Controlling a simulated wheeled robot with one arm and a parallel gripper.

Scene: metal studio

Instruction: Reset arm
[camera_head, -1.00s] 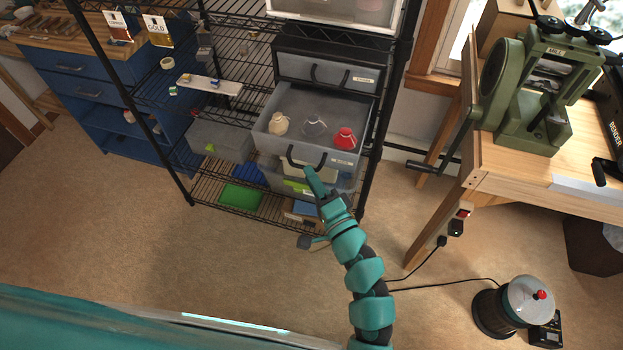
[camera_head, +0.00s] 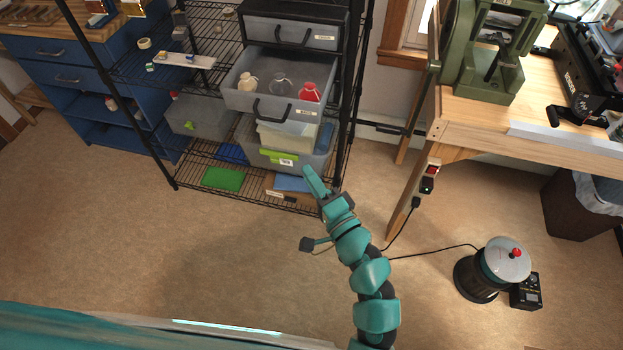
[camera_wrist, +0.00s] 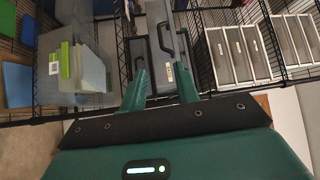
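My gripper (camera_head: 316,184) is in front of the wire shelf in the head view, clear of the drawers. In the wrist view my gripper (camera_wrist: 162,82) shows two teal fingers standing apart with nothing between them. The grey drawer unit (camera_head: 294,34) stands on the shelf. Its lower drawer (camera_head: 268,106) is pulled out and holds a cream, a grey and a red flask-like item. The drawer's dark handle faces my gripper across a gap.
A grey bin (camera_head: 290,160) with a green clip sits below the drawer. A workbench (camera_head: 470,128) with a green machine (camera_head: 490,60) stands at right. A dark pot with a silver lid (camera_head: 507,260) is on the floor. The floor at left is clear.

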